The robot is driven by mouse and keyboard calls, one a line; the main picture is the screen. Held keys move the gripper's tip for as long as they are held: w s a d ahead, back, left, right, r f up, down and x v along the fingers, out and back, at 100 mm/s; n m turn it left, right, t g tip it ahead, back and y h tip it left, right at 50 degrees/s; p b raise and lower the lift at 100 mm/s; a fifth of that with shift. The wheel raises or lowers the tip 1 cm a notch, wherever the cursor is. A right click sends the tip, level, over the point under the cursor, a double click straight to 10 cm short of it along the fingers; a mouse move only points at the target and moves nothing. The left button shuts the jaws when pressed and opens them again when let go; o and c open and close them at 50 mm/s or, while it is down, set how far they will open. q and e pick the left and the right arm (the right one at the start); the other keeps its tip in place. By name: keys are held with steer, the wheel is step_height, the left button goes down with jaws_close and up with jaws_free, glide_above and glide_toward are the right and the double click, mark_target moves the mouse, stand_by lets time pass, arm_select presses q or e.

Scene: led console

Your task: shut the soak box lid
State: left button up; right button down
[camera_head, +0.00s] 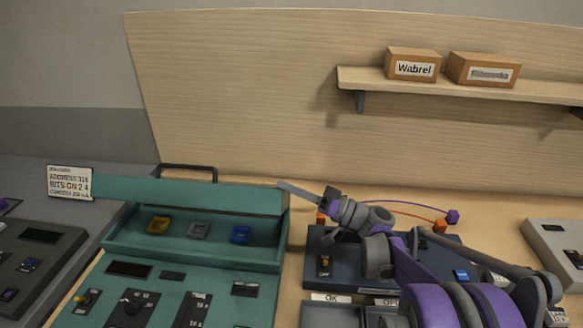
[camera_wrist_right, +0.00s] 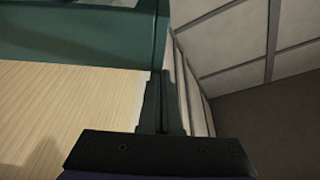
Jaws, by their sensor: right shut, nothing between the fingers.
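The soak box (camera_head: 195,262) is a teal tray at the back of the teal console, holding a yellow, a grey and a blue piece. Its teal lid (camera_head: 190,195) is open, raised over the back of the tray, with a dark handle (camera_head: 187,168) behind its top edge. My right gripper (camera_head: 283,185) is shut and empty, its fingertips at the lid's upper right corner; I cannot tell whether they touch. In the right wrist view the shut fingers (camera_wrist_right: 162,80) point at a teal surface (camera_wrist_right: 80,35), apparently the lid. My left gripper is out of view.
A dark blue panel (camera_head: 315,240) with cables stands right of the teal console, partly under my right arm. A label card (camera_head: 69,182) stands at the lid's left. A wooden backboard with a shelf (camera_head: 460,90) and two boxes rises behind. A dark console (camera_head: 35,255) is at left.

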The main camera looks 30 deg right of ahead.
arm_select(q)
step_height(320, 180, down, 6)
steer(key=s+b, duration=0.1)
steer(key=b, duration=0.3)
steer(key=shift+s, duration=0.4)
arm_select(e)
steer(key=s+a+f+n, duration=0.2)
steer(key=s+f, duration=0.1)
steer(key=f, duration=0.1)
steer(key=s+a+f+n+g+y, duration=0.1)
steer(key=s+a+f, duration=0.1)
steer(key=f, duration=0.3)
steer(key=shift+s+n+y, duration=0.3)
steer(key=shift+s+n, duration=0.1)
steer(key=shift+s, duration=0.15)
step_height(320, 180, up, 4)
steer(key=p, duration=0.3)
arm_select(q)
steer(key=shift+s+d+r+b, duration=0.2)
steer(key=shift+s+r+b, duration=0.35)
steer(key=shift+b, duration=0.7)
arm_select(e)
steer(key=w+v, duration=0.1)
steer(key=v, duration=0.9)
steer(key=shift+d, duration=0.3)
